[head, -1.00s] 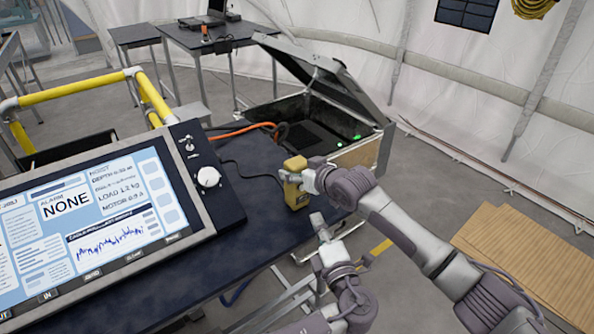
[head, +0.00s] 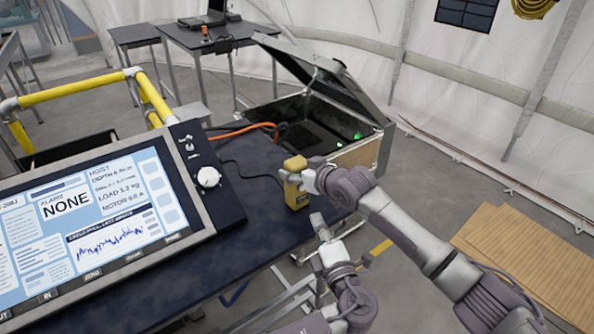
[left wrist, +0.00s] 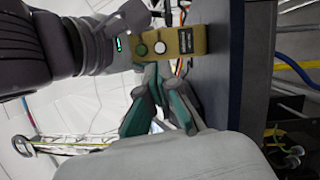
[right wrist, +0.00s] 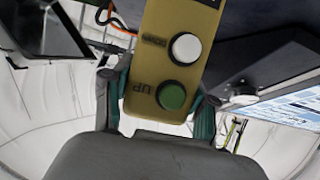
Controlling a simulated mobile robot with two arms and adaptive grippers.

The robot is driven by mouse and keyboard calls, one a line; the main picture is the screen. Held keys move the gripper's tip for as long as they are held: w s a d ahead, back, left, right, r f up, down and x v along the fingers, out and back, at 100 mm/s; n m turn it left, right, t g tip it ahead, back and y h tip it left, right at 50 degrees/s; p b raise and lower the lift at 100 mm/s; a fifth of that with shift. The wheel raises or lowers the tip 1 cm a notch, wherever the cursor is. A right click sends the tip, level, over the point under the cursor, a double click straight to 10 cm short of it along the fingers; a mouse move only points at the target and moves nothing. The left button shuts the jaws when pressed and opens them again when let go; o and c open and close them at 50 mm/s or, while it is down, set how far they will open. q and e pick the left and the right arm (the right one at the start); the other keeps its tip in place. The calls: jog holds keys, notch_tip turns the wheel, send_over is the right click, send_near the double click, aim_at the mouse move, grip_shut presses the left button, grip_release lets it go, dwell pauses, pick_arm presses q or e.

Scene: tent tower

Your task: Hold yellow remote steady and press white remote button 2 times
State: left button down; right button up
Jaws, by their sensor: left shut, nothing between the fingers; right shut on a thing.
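The yellow remote (head: 297,197) stands at the table's right edge, with my right gripper (head: 304,180) shut on it. In the right wrist view the remote (right wrist: 160,20) sits between the two fingers, with a white button (right wrist: 186,48) and a green button (right wrist: 171,95) marked UP. My left gripper (head: 318,222) is shut and empty, just in front of and below the remote. In the left wrist view its fingertips (left wrist: 150,75) are close below the white button (left wrist: 160,47); I cannot tell whether they touch the remote.
A console with a large screen (head: 90,215) and a white knob (head: 208,177) stands on the dark table (head: 255,225). An open case (head: 350,150) lies behind the remote. Yellow railing (head: 75,88) is at the left. Cardboard sheets (head: 530,270) lie on the floor at right.

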dwell(0.5)
pick_arm(q)
jog(key=s+a+n+h, duration=0.1)
jog(key=n+h, duration=0.2)
jog(key=n, duration=0.6)
jog(key=s+a+r+n+h, duration=0.1)
jog(key=s+n+h, duration=0.1)
jog(key=n, duration=0.8)
jog(key=s+a+r+n+g+h, duration=0.1)
jog(key=n+h, duration=0.3)
jog(key=n, duration=0.5)
jog(key=shift+s+a+n, duration=0.3)
jog(key=shift+s+n, duration=0.1)
jog(key=shift+s, duration=0.2)
